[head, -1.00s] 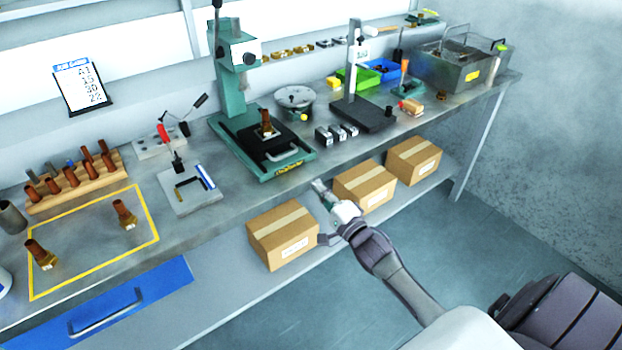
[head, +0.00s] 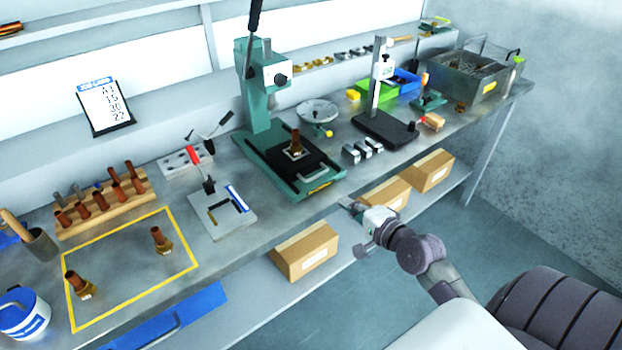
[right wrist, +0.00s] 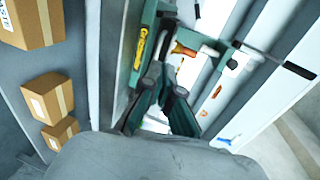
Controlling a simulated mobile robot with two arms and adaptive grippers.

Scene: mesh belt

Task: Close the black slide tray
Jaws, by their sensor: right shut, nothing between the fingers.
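The black slide tray (head: 272,157) lies on the green base of the arbor press (head: 258,115), pulled forward of its column. It has a silver handle (head: 313,172) at its front, and a brown-and-brass part (head: 296,143) stands on it. My right gripper (head: 349,205) is shut and empty, in front of the bench edge and to the right of the press base's front corner, apart from the tray. In the right wrist view, its fingers (right wrist: 166,76) show beside the green press base (right wrist: 139,60); the tray is hard to make out there. My left gripper is out of view.
Several cartons (head: 306,252) sit on the shelf below the bench. A black-based stand (head: 385,128) and small metal blocks (head: 362,151) are right of the press. A fixture plate (head: 222,217) is on its left. The floor in front is clear.

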